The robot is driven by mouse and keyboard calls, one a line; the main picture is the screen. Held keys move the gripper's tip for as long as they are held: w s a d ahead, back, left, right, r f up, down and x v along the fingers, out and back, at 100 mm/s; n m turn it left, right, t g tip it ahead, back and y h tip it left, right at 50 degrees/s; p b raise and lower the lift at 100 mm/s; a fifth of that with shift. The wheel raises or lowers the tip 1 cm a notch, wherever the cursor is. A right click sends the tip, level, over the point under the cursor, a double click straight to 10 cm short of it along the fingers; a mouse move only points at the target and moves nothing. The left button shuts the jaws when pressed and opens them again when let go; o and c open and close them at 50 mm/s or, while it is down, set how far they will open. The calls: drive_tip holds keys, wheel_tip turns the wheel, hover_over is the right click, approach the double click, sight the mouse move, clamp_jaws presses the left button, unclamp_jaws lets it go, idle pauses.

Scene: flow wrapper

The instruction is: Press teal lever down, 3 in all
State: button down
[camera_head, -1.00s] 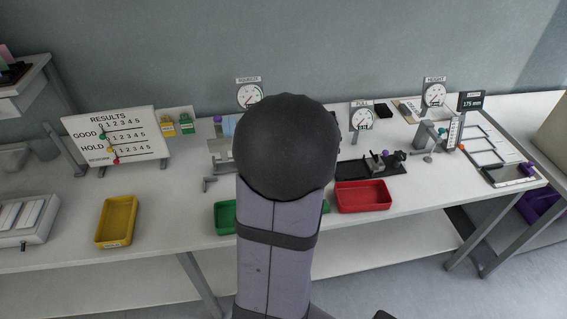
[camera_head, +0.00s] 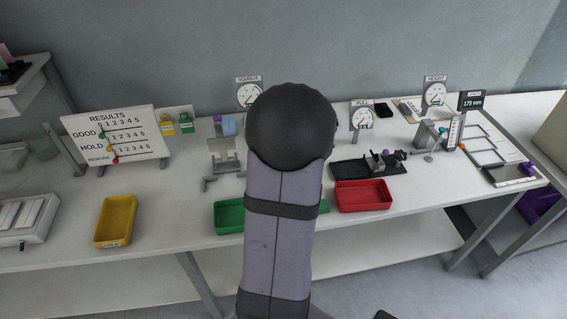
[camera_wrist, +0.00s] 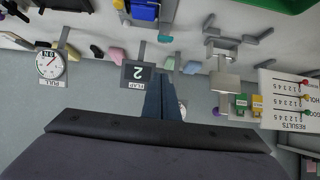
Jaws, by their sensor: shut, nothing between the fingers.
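My gripper (camera_wrist: 166,84) is shut and empty in the wrist view, its two dark fingers together. In the head view my own arm hides it. A small teal piece (camera_wrist: 165,39) lies just beyond the fingertips in the wrist view, apart from them; its shape is too small to make out. Close to it stands a dark display (camera_wrist: 138,74) reading 2, upside down in this view. In the head view another small teal knob (camera_head: 442,130) shows beside the height stand. I cannot tell which of the two is the lever.
A results board (camera_head: 115,136) stands at the left. A yellow tray (camera_head: 117,221), a green tray (camera_head: 229,216) and a red tray (camera_head: 362,196) line the table's front. A grey fixture (camera_head: 223,157) stands left of my arm, and a pull gauge (camera_head: 362,117) stands right of it.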

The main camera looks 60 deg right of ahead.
drive_tip(key=x, duration=0.5)
drive_tip(key=shift+s+a+f+p, duration=0.1)
drive_tip(key=shift+f+p, duration=0.15)
drive_tip(key=shift+f, duration=0.35)
drive_tip(key=shift+s+a+f+p, duration=0.1)
drive_tip(key=shift+a+f+p, duration=0.1)
drive_tip(key=shift+f, duration=0.35)
drive_tip(key=shift+s+a+f, duration=0.15)
drive_tip(key=shift+s+f, duration=0.1)
drive_tip(key=shift+f, duration=0.5)
drive_tip(key=shift+a+f, duration=0.1)
drive_tip(key=shift+f, duration=0.1)
